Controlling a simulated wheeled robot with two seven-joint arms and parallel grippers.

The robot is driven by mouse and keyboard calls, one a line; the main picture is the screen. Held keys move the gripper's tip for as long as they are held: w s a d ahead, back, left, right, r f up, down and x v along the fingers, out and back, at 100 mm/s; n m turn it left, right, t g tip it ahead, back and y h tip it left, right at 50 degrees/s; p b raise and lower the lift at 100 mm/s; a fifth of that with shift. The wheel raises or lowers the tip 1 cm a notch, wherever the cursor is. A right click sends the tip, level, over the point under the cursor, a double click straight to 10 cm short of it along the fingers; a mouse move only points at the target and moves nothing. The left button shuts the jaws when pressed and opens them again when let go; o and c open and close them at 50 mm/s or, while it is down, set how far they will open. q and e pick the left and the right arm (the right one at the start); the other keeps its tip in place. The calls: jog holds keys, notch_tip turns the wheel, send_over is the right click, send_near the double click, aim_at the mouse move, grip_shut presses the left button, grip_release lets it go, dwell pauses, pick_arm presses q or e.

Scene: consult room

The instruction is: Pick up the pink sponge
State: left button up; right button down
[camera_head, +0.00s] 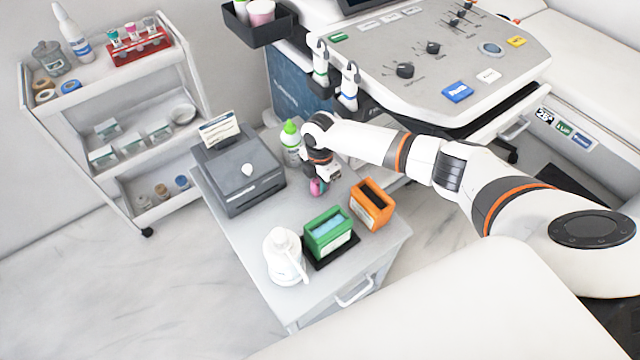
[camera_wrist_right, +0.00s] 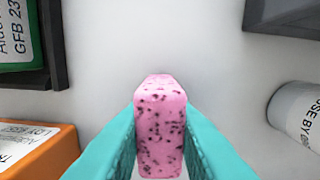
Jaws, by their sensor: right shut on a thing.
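The pink sponge (camera_wrist_right: 160,125) is a small pink block with dark specks. In the right wrist view it sits between the two teal fingers of my right gripper (camera_wrist_right: 160,150), which are shut on its sides. In the head view the sponge (camera_head: 317,187) shows as a small pink patch under my right gripper (camera_head: 318,180), over the small grey cabinet top (camera_head: 250,238). I cannot tell whether the sponge touches the top. My left gripper is not in view.
An orange box (camera_head: 372,205) and a green box (camera_head: 329,233) stand close to the right gripper. A green-capped bottle (camera_head: 291,145), a dark grey printer (camera_head: 240,172) and a white pump bottle (camera_head: 285,258) share the top. An ultrasound console (camera_head: 440,60) stands behind.

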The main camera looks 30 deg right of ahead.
jog(key=shift+r, duration=0.1)
notch_tip(320, 180, up, 10)
jog(key=shift+f+p, duration=0.1)
jog(key=shift+p, duration=0.35)
